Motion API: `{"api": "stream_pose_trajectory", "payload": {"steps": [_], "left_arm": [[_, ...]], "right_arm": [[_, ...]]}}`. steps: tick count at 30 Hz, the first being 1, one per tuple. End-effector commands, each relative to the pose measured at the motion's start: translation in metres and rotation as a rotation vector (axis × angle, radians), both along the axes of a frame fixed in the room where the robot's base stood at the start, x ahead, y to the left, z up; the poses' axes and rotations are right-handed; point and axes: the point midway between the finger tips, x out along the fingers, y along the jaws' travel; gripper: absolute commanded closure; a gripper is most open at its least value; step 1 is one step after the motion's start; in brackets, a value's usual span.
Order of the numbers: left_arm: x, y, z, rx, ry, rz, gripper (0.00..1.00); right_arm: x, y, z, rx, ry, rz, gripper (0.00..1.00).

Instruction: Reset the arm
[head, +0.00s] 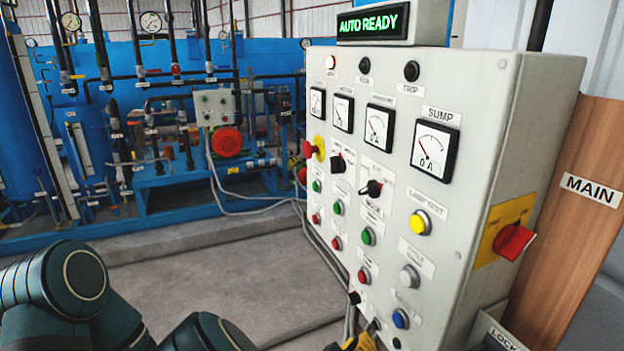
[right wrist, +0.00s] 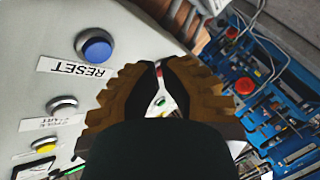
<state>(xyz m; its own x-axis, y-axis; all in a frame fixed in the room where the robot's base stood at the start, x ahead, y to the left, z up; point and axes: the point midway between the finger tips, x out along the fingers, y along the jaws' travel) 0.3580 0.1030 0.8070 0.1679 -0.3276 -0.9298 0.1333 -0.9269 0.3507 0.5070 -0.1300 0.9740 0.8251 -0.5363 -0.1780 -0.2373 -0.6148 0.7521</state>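The blue button (head: 400,318) is low on the sloping face of the grey control panel (head: 480,90). In the right wrist view the blue button (right wrist: 97,50) sits in a silver ring above a label reading RESET. My right gripper (right wrist: 158,68) has its brown fingers close together with only a narrow gap and nothing seen between them. It is beside the blue button and apart from it in that view. In the head view only a yellowish bit of the right gripper (head: 362,342) shows at the bottom edge. My left gripper is out of view.
Above the blue button are a grey button (head: 410,276) and a yellow lamp-test button (head: 420,223). A red rotary handle (head: 514,242) juts from the panel's right side. The display (head: 373,22) reads AUTO READY. Blue piped machinery (head: 200,120) stands behind open concrete floor.

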Motion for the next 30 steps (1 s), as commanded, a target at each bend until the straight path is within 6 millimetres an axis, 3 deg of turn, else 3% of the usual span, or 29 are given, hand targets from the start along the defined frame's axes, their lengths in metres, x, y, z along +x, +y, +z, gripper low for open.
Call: {"api": "stream_pose_trajectory", "payload": {"steps": [3, 9, 15, 21, 30], "left_arm": [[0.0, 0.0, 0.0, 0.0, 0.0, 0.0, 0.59], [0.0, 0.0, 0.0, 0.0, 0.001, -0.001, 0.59], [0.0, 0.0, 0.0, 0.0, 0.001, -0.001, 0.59], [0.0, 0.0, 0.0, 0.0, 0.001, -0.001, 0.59], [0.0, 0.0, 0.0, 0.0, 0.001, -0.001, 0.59]], "right_arm": [[-0.011, -0.017, -0.049, 0.125, 0.15, -0.022, 1.0], [-0.048, -0.023, -0.127, 0.413, 0.41, -0.06, 1.0], [-0.091, -0.01, -0.173, 0.719, 0.616, -0.103, 1.0], [-0.123, 0.01, -0.185, 1.011, 0.766, -0.134, 1.0], [-0.146, 0.027, -0.171, 1.283, 0.88, -0.135, 1.0]]}}
